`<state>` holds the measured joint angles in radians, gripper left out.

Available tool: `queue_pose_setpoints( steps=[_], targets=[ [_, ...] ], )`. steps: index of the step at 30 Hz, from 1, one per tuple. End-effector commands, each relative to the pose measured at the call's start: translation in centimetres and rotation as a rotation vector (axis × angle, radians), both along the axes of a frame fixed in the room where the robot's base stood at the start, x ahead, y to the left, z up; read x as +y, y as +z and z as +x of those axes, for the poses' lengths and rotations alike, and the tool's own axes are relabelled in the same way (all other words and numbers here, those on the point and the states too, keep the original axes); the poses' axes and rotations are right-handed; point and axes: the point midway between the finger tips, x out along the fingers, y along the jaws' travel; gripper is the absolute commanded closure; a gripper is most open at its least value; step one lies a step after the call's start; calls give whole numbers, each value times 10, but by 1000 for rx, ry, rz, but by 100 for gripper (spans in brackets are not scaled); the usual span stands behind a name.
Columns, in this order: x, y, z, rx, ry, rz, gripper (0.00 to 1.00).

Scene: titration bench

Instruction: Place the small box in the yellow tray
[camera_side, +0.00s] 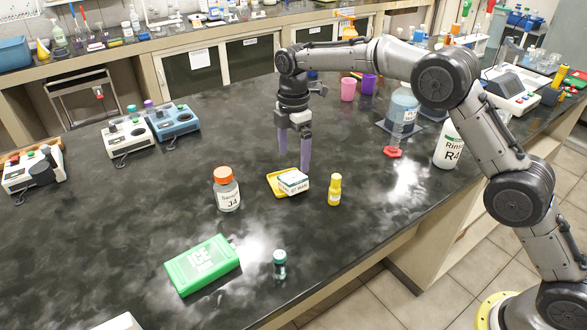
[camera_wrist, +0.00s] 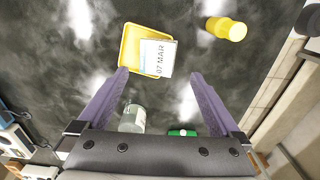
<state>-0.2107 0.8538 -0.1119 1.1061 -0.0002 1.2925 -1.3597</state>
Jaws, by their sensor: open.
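The small white box (camera_side: 293,182) with dark print on its label lies on the shallow yellow tray (camera_side: 275,184), toward the tray's right side. In the wrist view the box (camera_wrist: 158,58) covers part of the yellow tray (camera_wrist: 130,48) and seems to overlap its right rim. I cannot tell whether its base lies fully inside the rim. My gripper (camera_side: 295,160) points down, just above and behind the box in the side view. In the wrist view its purple fingers (camera_wrist: 159,73) are spread wide, with nothing held between them.
A yellow bottle (camera_side: 335,189) stands right of the tray, and an orange-capped jar (camera_side: 226,189) stands left. A green ice box (camera_side: 202,264) and a small dark-capped vial (camera_side: 279,264) are nearer the front. A red hexagonal piece (camera_side: 392,152) lies behind right. Bench between them is clear.

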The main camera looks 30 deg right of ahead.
Motion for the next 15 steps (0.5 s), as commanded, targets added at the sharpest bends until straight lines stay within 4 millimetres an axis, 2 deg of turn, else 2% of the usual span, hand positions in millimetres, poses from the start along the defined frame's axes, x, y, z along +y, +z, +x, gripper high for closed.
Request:
queue_pose_setpoints(
  steps=[3, 6, 15],
  targets=[
    [0, 21, 1, -3, 0, 1, 0],
    [0, 33, 1, -1, 0, 0, 0],
    [0, 44, 0, 2, 0, 0, 0]
  ],
)
